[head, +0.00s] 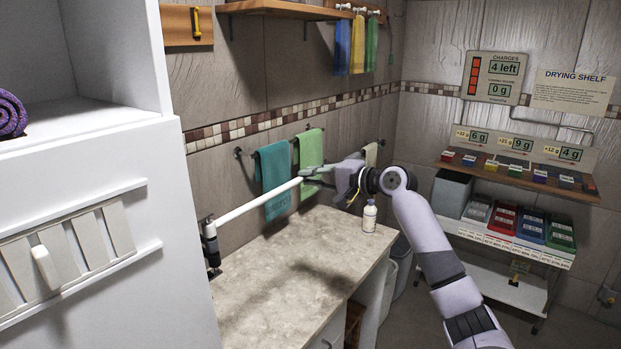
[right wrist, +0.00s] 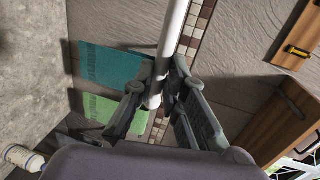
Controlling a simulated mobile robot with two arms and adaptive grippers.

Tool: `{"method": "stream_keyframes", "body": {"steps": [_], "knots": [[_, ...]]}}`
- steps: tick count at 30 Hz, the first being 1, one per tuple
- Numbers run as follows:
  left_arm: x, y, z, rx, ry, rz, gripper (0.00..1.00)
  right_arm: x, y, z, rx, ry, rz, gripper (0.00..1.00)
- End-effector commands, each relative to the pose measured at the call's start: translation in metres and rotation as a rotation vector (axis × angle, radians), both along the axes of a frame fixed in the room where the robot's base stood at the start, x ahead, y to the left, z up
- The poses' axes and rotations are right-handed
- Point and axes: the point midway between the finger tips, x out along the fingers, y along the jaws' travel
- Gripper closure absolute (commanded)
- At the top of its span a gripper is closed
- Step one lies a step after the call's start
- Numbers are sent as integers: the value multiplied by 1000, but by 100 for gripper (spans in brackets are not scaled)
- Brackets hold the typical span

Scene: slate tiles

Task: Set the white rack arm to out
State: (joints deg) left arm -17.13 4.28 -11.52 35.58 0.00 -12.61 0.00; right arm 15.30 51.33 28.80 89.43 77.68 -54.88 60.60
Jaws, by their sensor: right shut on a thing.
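The white rack arm (head: 255,205) is a long white bar. It runs from a dark pivot bracket (head: 210,245) at the left end of the counter, out over the counter and slightly upward to the right. My right gripper (head: 318,176) is shut on the bar near its free end. In the right wrist view the bar (right wrist: 172,40) comes down from the top and its end sits between the two fingers (right wrist: 160,100). My left gripper is in neither view.
A stone counter (head: 290,275) lies below the bar, with a white bottle (head: 369,216) near its back right. Teal (head: 274,175) and green (head: 309,153) towels hang on the wall behind. A white cabinet (head: 120,230) stands close on the left. A stocked shelf unit (head: 510,240) stands at right.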

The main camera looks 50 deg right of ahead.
Motion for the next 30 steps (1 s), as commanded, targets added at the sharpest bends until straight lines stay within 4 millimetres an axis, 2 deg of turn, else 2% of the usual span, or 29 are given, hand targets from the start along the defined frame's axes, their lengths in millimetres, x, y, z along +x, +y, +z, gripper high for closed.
{"method": "stream_keyframes", "body": {"steps": [6,7,10,20,26,30], "knots": [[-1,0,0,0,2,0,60,0,1,-2,1,5,4,100],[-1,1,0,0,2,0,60,0,1,-2,1,5,4,86],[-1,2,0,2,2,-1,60,0,1,-2,1,4,3,79],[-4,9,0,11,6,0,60,-1,0,-1,1,2,1,79],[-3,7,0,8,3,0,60,-21,-3,2,2,4,2,79],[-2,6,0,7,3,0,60,-47,-6,7,2,4,1,79]]}}
